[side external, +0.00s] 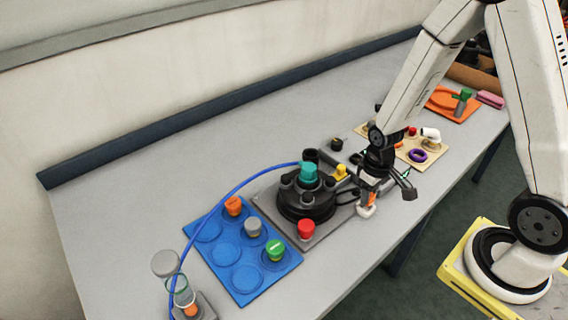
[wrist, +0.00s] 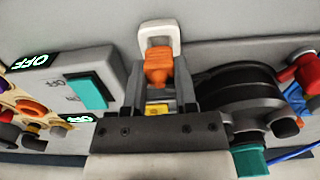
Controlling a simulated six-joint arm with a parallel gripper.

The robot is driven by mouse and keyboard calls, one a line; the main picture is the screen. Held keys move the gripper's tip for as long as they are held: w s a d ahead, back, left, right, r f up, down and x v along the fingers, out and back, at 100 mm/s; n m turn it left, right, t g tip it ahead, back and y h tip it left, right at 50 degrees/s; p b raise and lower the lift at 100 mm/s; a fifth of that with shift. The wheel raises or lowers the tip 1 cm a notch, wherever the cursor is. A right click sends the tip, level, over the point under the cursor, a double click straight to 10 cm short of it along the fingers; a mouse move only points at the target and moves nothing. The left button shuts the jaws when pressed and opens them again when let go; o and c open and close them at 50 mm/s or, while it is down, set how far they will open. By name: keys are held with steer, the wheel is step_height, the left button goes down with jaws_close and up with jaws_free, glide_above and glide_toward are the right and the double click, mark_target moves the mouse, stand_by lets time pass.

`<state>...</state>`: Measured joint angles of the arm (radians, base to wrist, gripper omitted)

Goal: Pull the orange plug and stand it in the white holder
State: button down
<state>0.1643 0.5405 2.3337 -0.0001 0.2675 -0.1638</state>
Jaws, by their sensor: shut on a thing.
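My gripper (side external: 372,191) points down near the table's front edge, right of the black round unit. It is shut on the orange plug (wrist: 158,66), which shows between the fingers in the wrist view. The plug is a small orange patch in the side external view (side external: 371,200). The white holder (wrist: 160,33) shows just beyond the plug in the wrist view, and directly below the gripper in the side external view (side external: 366,211). The plug overlaps the holder in the picture; I cannot tell whether it is seated. The fingers hide part of both.
The black round unit (side external: 304,200) with a teal top (side external: 309,172) and red knob (side external: 306,228) stands close left. A grey switch box (wrist: 88,82) with a teal rocker is beside the gripper. A blue tray (side external: 246,279) and a board with a purple ring (side external: 418,155) lie farther off.

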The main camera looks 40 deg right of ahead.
steer(key=shift+f, duration=0.15)
steer(key=shift+f, duration=0.35)
steer(key=shift+f, duration=0.55)
stand_by(0.4)
steer(key=shift+c, duration=1.6)
jaws_free()
steer(key=shift+o, duration=0.2)
steer(key=shift+o, duration=1.4)
steer(key=shift+r, duration=0.1)
steer(key=shift+r, duration=4.2)
